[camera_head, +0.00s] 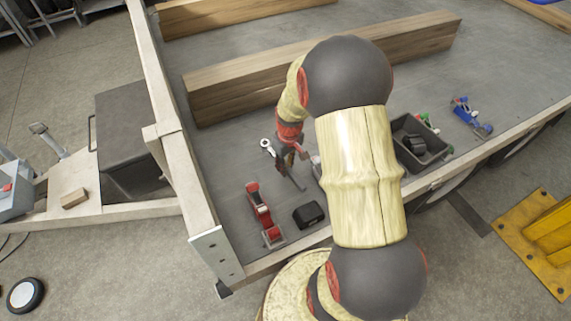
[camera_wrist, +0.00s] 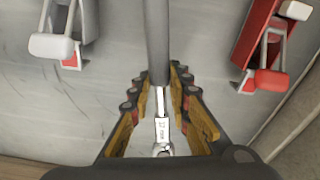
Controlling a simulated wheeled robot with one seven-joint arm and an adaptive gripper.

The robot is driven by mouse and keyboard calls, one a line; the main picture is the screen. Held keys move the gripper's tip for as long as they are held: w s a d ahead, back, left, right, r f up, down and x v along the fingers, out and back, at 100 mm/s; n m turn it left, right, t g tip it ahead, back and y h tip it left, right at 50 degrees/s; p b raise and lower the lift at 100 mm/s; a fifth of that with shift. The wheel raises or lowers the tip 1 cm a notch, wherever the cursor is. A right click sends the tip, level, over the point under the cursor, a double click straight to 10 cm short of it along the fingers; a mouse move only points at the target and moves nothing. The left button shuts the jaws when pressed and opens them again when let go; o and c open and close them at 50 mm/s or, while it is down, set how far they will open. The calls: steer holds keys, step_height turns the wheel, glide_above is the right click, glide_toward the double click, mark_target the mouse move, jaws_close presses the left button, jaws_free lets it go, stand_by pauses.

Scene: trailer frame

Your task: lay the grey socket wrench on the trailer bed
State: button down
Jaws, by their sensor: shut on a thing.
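The grey socket wrench (camera_head: 267,145) shows in the head view at my fingers, its ring end up and left of them and its dark handle below right. In the wrist view the wrench (camera_wrist: 157,45) runs lengthwise between my fingers, with its shiny stamped shank and head towards the palm. My gripper (camera_head: 285,160) is shut on it; the jaws also show in the wrist view (camera_wrist: 158,78). They are over the grey trailer bed (camera_head: 228,165). I cannot tell whether the wrench touches the bed. My arm hides part of the bed to the right.
A red clamp-like tool (camera_head: 260,212) and a black case (camera_head: 308,214) lie nearer the front edge. A dark tray (camera_head: 437,158) and a blue tool (camera_head: 470,117) are to the right. A wooden beam (camera_head: 235,88) lies behind my gripper. Bare bed lies left of the wrench.

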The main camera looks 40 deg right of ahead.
steer(key=shift+f, duration=0.55)
steer(key=shift+f+b, duration=0.9)
steer(key=shift+f, duration=0.55)
steer(key=c, duration=0.8)
jaws_free()
steer(key=shift+c, duration=0.2)
steer(key=o, duration=0.5)
steer(key=shift+o, duration=0.2)
steer(key=r, duration=0.8)
steer(key=s+r, duration=0.1)
steer(key=r, duration=0.3)
